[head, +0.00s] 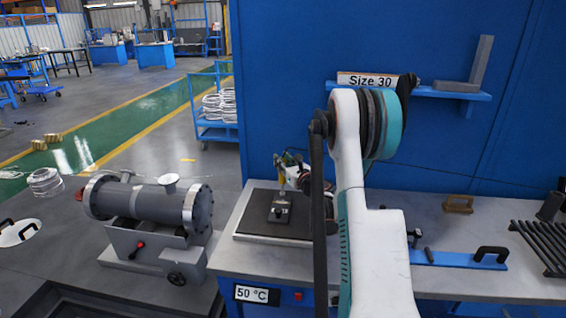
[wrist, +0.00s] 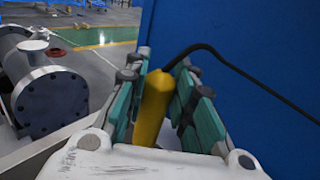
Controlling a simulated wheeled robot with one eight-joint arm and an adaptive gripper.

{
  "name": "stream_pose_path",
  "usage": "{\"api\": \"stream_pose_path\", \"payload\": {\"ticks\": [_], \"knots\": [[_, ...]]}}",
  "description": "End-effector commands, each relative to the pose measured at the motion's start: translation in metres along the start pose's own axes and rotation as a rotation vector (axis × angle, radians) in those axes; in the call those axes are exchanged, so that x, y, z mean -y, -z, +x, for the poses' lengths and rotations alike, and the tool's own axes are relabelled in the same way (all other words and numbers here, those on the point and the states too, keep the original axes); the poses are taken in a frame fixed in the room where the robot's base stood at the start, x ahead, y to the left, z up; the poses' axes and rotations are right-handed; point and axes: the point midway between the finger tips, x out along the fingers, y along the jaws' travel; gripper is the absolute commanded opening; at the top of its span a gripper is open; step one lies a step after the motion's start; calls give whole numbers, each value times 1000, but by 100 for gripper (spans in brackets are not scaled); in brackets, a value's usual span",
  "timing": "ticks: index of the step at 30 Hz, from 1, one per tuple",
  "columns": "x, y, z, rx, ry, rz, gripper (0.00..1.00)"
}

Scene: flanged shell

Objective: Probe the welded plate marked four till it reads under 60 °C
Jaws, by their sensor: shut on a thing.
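My gripper (wrist: 160,82) is shut on a yellow probe handle (wrist: 150,108) in the wrist view, with a black cable running off to the right. In the head view my gripper (head: 296,172) is partly hidden behind my arm, above the dark mat on the bench. A small grey block (head: 280,212) with a dark knob stands on that mat, just below the gripper. I cannot tell whether the probe touches anything, as its tip is hidden. I cannot make out a plate marked four. A sign on the bench front reads 50 °C (head: 257,294).
A grey flanged shell (head: 150,203) lies on a stand at left; it also shows in the wrist view (wrist: 45,90). The dark mat (head: 250,226) lies on the bench. A shelf marked Size 30 (head: 370,80) hangs on the blue wall. A blue bar with a black handle (head: 490,254) lies right.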

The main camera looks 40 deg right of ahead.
Motion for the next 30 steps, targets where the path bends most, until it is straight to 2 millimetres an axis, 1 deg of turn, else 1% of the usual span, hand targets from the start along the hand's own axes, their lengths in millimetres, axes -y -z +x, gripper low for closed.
{"api": "stream_pose_path", "payload": {"ticks": [30], "knots": [[0, 12, 0, 0, 0, 0, 0]]}}
